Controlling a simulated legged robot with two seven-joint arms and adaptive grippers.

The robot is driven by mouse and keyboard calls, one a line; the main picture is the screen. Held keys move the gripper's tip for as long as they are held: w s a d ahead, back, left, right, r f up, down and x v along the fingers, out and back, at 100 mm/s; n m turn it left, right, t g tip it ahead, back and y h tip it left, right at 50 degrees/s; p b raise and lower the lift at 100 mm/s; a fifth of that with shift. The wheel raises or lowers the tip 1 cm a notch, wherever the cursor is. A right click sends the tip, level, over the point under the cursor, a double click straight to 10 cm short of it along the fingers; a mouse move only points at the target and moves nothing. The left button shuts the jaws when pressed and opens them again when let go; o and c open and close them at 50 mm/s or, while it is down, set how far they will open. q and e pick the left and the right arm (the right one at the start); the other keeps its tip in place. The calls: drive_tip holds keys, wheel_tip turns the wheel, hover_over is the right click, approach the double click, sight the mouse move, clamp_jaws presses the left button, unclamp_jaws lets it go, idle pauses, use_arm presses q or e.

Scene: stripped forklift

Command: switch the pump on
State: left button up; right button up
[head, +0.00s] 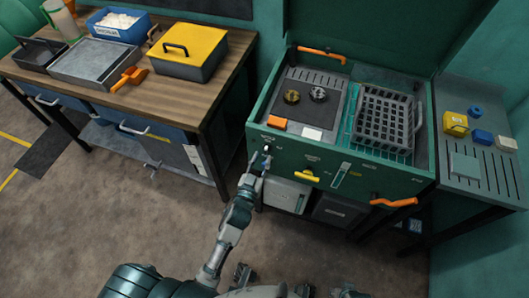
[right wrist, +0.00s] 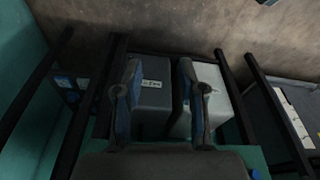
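The green washing unit (head: 395,187) has a front panel with controls. At the panel's left end a small dark-and-white switch (head: 266,148) sits under a label too small to read; I cannot tell for sure that it is the pump's, nor its position. My left gripper (head: 262,158) is right at this switch, just below it, and partly covers that spot. Whether it touches the switch or is open or shut cannot be made out. In the right wrist view my right gripper (right wrist: 160,90) has its two fingers apart, with nothing between them, pointing at bins under the unit.
A yellow handle (head: 307,175) and an orange handle (head: 394,202) stick out from the panel. The unit's basin holds a black basket (head: 384,118) and small metal parts. A wooden bench (head: 168,98) stands left, a slotted side table (head: 487,172) right. Grey bins (head: 287,194) stand below.

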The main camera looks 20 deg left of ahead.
sight(266, 150)
use_arm(q)
drive_tip(key=w, duration=0.3)
drive_tip(key=shift+w+d, duration=0.1)
drive_tip(key=shift+w, duration=0.2)
use_arm(e)
drive_tip(key=shift+s+r, duration=0.2)
drive_tip(key=shift+r, duration=0.4)
use_arm(q)
clamp_jaws()
use_arm(e)
drive_tip(key=shift+d, duration=0.1)
drive_tip(key=shift+w, duration=0.1)
